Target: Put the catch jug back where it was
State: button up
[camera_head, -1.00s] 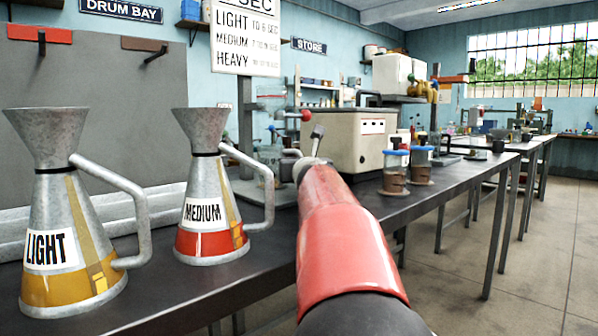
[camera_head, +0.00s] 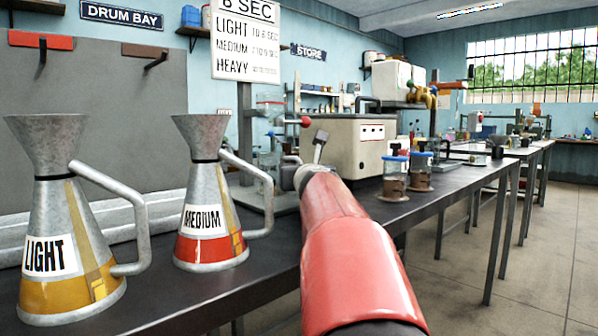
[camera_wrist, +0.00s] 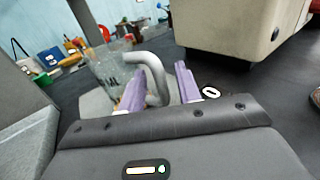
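The catch jug (camera_wrist: 108,70) is clear glass with dark lettering and a thick grey handle (camera_wrist: 155,72). In the wrist view it stands, looking tilted with the camera, on a pale grey base (camera_wrist: 95,104). My gripper (camera_wrist: 158,82) has its two purple fingers apart, one on each side of the handle's lower part. A gap shows between the handle and the right finger; whether the left finger touches it is unclear. In the head view, glass of the jug (camera_head: 268,163) shows low at the stand (camera_head: 245,130), partly behind my arm, which hides the fingers.
Metal cans marked LIGHT (camera_head: 62,215) and MEDIUM (camera_head: 205,205) stand at the left of the dark bench (camera_head: 170,295). A beige machine (camera_head: 345,148) and blue-lidded jars (camera_head: 394,178) are at the right. A red-knobbed lever (camera_head: 304,121) projects from the stand.

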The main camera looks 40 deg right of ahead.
jog(key=v, duration=0.8)
jog(key=shift+s+a+r, duration=0.1)
jog(key=shift+s, duration=0.1)
jog(key=shift+s+a, duration=0.3)
jog(key=shift+s, duration=0.2)
